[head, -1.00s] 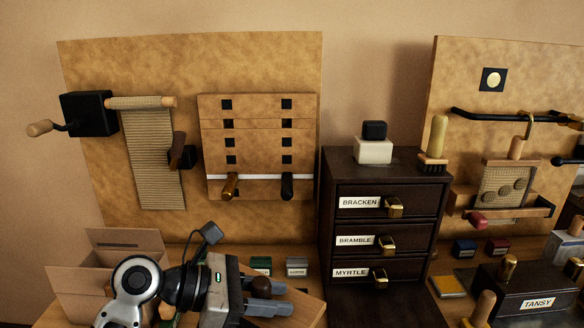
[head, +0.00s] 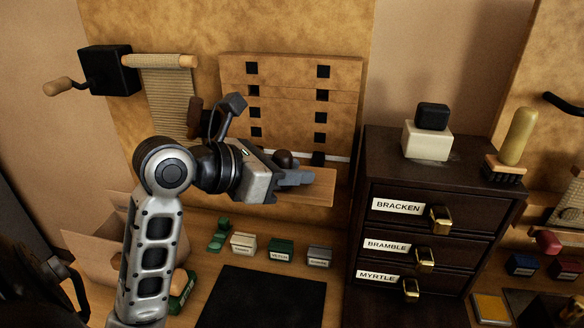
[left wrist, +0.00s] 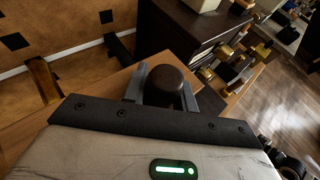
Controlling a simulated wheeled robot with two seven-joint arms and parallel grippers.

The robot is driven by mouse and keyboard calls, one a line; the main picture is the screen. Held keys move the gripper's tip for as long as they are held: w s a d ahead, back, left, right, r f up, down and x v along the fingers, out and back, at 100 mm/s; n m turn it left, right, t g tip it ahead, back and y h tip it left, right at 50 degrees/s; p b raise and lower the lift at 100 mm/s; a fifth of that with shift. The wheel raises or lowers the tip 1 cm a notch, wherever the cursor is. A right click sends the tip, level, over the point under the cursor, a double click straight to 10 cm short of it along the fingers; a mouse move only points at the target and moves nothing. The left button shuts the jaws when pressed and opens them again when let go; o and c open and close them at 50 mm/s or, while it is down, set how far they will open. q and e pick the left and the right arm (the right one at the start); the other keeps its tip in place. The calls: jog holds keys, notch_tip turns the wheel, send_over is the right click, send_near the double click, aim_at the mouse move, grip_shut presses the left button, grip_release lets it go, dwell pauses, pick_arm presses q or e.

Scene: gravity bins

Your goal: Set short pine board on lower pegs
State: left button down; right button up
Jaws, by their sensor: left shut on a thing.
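My left gripper (head: 296,178) is shut on the dark round knob (head: 283,159) of the short pine board (head: 318,190). It holds the board raised above the table, in front of the wall panel's lower part. In the left wrist view the knob (left wrist: 168,82) sits between the fingers, with the board (left wrist: 108,92) beneath. The lower pegs show there as a wooden peg (left wrist: 44,78) and a black peg (left wrist: 118,46), just beyond the board. In the head view the black peg (head: 318,158) shows above the board; my gripper hides the wooden one. My right gripper is out of view.
The slotted wooden panel (head: 290,72) has a white strip low across it. The dark drawer cabinet (head: 440,190) stands close right of the board. Below are a black mat (head: 262,300), several small boxes (head: 280,251) and an open carton (head: 95,245). A crank (head: 105,70) is at upper left.

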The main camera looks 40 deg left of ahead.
pick_arm(q)
jog(key=w+a+f, duration=0.1)
jog(key=w+a, duration=0.4)
jog(key=w, duration=0.5)
jog(key=shift+w+a+f, duration=0.25)
jog(key=shift+w, duration=0.05)
jog(key=shift+f, duration=0.5)
dwell(0.8)
jog(key=c, duration=1)
grip_release()
jog(key=shift+c, duration=0.2)
jog(key=v, duration=1.6)
